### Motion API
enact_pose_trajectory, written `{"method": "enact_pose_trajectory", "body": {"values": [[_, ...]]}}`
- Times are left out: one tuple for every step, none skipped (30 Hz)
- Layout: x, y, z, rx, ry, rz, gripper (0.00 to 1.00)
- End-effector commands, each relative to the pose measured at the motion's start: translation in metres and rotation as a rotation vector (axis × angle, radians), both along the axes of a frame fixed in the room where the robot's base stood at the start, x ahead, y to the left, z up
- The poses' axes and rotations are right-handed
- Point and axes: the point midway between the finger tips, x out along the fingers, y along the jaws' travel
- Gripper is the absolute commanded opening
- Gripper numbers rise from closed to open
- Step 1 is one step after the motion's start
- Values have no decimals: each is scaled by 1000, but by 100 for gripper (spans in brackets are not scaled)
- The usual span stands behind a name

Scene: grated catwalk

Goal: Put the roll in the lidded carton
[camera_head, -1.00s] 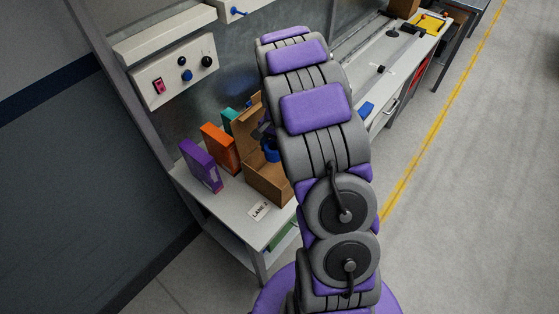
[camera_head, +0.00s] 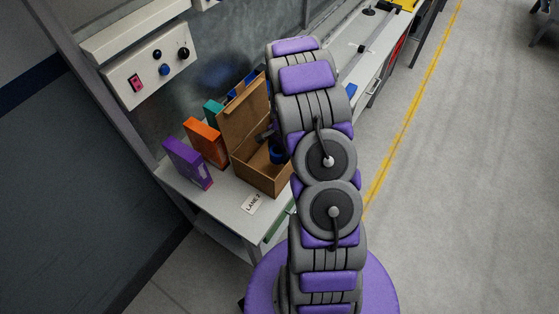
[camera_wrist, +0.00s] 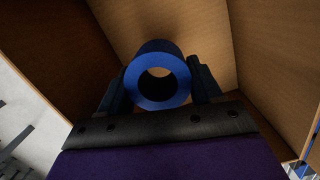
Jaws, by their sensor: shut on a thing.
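The lidded carton (camera_head: 256,172) is brown cardboard and stands on the grey bench, its lid (camera_head: 243,112) raised at the back. The roll (camera_head: 279,153) is blue and partly hidden by my arm in the head view. In the wrist view the roll (camera_wrist: 158,85) shows its round open end, between the two dark fingers of my gripper (camera_wrist: 159,88). My gripper is shut on the roll. Brown cardboard walls surround it in the wrist view, so the roll is at or inside the carton's opening. Whether it touches the carton floor cannot be told.
A purple box (camera_head: 188,163), an orange box (camera_head: 206,143) and a teal box (camera_head: 214,113) stand left of the carton. A "LANE 2" label (camera_head: 251,204) lies at the bench's front. A control panel (camera_head: 154,75) is on the wall above.

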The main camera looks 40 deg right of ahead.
Motion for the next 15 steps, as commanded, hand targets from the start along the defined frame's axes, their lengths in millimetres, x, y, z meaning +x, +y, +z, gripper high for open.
{"method": "enact_pose_trajectory", "body": {"values": [[-1, 1, -10, 4, 3, 0, 27], [-1, 1, -14, 4, 4, -1, 27], [-1, 0, -17, 5, 3, -1, 27], [0, -1, -18, 5, 3, -1, 27], [0, -1, -20, 5, 2, -1, 27], [0, -3, -23, 6, 1, -1, 27], [0, -3, -26, 6, 1, 0, 27], [0, -3, -30, 6, 1, 0, 27], [0, -3, -35, 7, 1, 0, 27], [0, -4, -40, 7, 1, 0, 27], [0, -4, -45, 7, 1, 0, 27], [0, -4, -51, 7, 1, 0, 27], [0, -4, -54, 7, 1, 0, 27], [0, -4, -56, 6, 1, 0, 27], [0, -3, -57, 5, -1, 1, 28]]}}
